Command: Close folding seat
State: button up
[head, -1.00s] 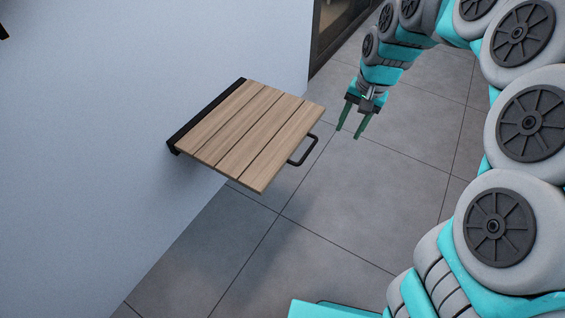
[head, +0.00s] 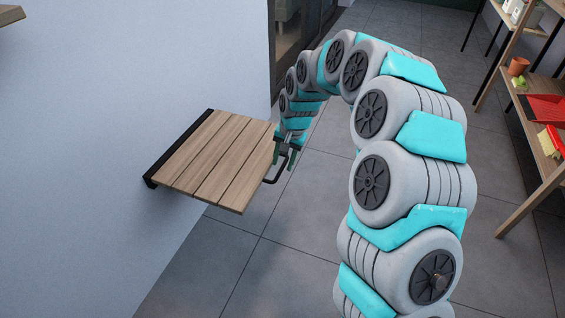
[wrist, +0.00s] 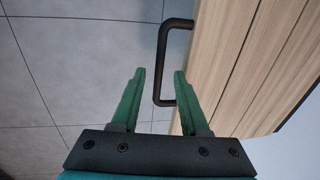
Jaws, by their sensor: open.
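The folding seat (head: 215,160) is a wooden slatted panel. It juts out flat from the wall on a black hinge bar (head: 180,150). A black U-shaped handle (head: 283,166) sticks out from its free edge. My gripper (head: 284,152) is at the handle in the head view, with part of it hidden by the handle and seat edge. In the wrist view my gripper (wrist: 157,75) has its two green fingers apart, with the lower end of the handle (wrist: 161,62) just ahead of and between the tips. The seat (wrist: 245,60) fills the right side there. I cannot tell whether the fingers touch the handle.
A pale wall (head: 90,130) stands behind the seat. A wooden shelf rack (head: 535,130) with pots and a red dustpan (head: 548,108) is at the right. A glass door (head: 297,40) is at the back. The grey tiled floor (head: 270,270) is clear in front.

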jog(key=shift+a+f, duration=0.1)
jog(key=shift+f, duration=0.45)
grip_shut()
dwell(1.0)
